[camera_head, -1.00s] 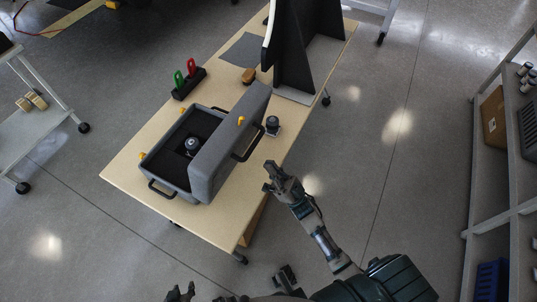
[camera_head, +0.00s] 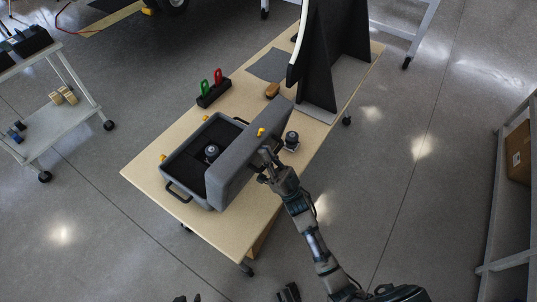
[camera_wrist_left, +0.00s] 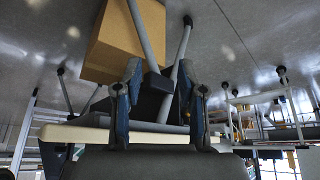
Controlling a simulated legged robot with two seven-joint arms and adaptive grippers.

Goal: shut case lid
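A grey case (camera_head: 177,178) with a dark inside stands on the wooden table (camera_head: 145,172). Its lid (camera_head: 226,180) stands raised along the right side, with an orange latch (camera_head: 261,132) on it. A dark round part (camera_head: 211,152) sits inside the case. My right gripper (camera_head: 266,164) is at the outer face of the lid, over the lid's handle, which it mostly hides. Whether its fingers are closed on the handle cannot be told. My left gripper (camera_head: 186,298) barely shows at the bottom edge; in the left wrist view its two fingers (camera_wrist_left: 160,95) are apart with nothing held.
A similar round part (camera_head: 291,140) stands right of the lid. Behind the case are a black holder (camera_head: 213,95) with green and red handles, a brown block (camera_head: 272,90) and a tall black panel stand (camera_head: 318,65). A white cart (camera_head: 70,125) stands left. The table's near end is clear.

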